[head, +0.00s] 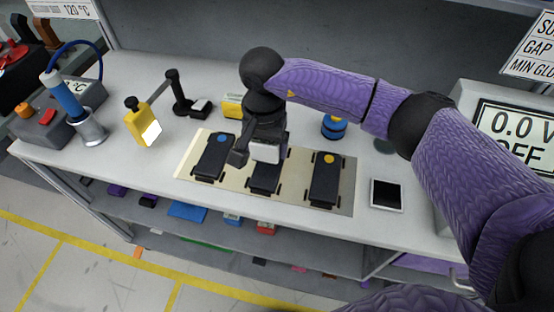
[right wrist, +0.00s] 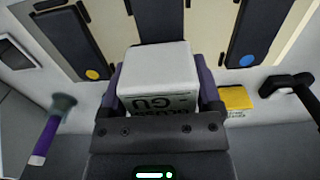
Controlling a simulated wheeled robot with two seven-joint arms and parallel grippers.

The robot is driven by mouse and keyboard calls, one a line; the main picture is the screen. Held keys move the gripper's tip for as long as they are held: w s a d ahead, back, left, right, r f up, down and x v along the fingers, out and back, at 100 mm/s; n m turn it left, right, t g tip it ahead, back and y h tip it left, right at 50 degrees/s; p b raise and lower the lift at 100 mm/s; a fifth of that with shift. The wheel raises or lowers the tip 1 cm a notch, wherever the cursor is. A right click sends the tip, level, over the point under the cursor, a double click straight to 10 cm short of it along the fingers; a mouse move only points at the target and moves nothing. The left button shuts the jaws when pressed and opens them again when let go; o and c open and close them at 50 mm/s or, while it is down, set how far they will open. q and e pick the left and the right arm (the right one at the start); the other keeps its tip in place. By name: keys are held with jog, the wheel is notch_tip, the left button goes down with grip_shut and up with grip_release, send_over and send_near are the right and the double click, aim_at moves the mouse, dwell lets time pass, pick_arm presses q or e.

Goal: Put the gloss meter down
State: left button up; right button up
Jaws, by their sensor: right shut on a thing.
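The gloss meter (right wrist: 158,72) is a white box with dark lettering, "GU" readable, between my right gripper's fingers in the right wrist view. My right gripper (head: 262,146) is shut on it. In the head view the white box (head: 266,154) shows just below the dark jaws, over the upper part of the middle dark panel (head: 264,181). Whether it touches that panel cannot be told. The middle panel's top end is hidden behind the gripper. My left gripper is not in view.
A beige-grey mat (head: 343,196) carries dark panels with a blue dot (head: 212,158) and a yellow dot (head: 326,178). A tablet (head: 386,195) lies to the right. A yellow device (head: 142,126), a soldering tool (head: 75,103) and a blue round pot (head: 333,127) stand around.

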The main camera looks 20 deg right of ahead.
aim_at(267, 170)
notch_tip(267, 170, down, 5)
jog(key=shift+r+b, duration=0.2)
jog(key=shift+b, duration=0.15)
jog(key=shift+f, duration=0.25)
jog(key=o, duration=1.2)
jog(key=shift+c, duration=0.2)
notch_tip(267, 170, up, 12)
jog(key=shift+r+p, duration=0.15)
jog(key=shift+p, duration=0.8)
jog(key=shift+r, duration=0.1)
